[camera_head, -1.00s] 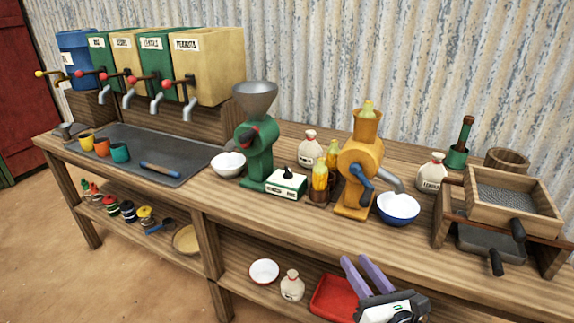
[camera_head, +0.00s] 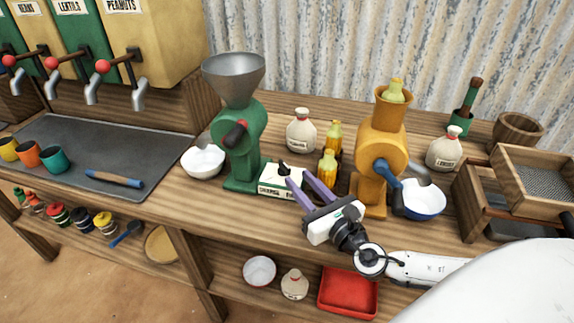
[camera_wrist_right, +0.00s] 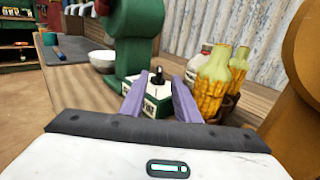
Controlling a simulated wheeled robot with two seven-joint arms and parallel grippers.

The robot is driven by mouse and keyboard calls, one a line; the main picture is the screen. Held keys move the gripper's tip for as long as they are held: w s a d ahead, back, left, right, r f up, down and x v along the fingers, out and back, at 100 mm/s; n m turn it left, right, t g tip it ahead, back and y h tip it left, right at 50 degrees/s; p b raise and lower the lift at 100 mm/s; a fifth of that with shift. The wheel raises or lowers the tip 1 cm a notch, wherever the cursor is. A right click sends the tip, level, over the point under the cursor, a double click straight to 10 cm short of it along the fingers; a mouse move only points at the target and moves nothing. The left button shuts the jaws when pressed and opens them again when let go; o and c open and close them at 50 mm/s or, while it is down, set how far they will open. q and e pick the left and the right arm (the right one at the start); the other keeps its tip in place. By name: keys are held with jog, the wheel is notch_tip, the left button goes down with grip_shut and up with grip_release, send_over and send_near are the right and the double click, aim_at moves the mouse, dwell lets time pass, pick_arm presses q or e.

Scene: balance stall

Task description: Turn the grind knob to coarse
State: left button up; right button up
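The grind knob (camera_head: 283,168) is a small black knob on top of a white box with a green base (camera_head: 276,182), at the foot of the green grinder (camera_head: 240,150). The label on the box front is only partly readable, and the knob's setting cannot be told. My right gripper (camera_head: 297,177) is open, its two purple fingers pointing at the box from the front right. In the right wrist view the knob (camera_wrist_right: 156,77) stands between and beyond the fingertips (camera_wrist_right: 157,92), with no visible contact. My left gripper is not in view.
Corn cobs in a holder (camera_head: 327,168) and the orange mill (camera_head: 383,150) stand close to the right of the box. A white bowl (camera_head: 204,162) is left of the green grinder. A blue-rimmed bowl (camera_head: 422,200) sits right of the mill. The counter front is mostly clear.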

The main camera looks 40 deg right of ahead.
aim_at(289, 169)
jog(key=w, duration=0.6)
jog(key=shift+d, duration=0.2)
grip_shut()
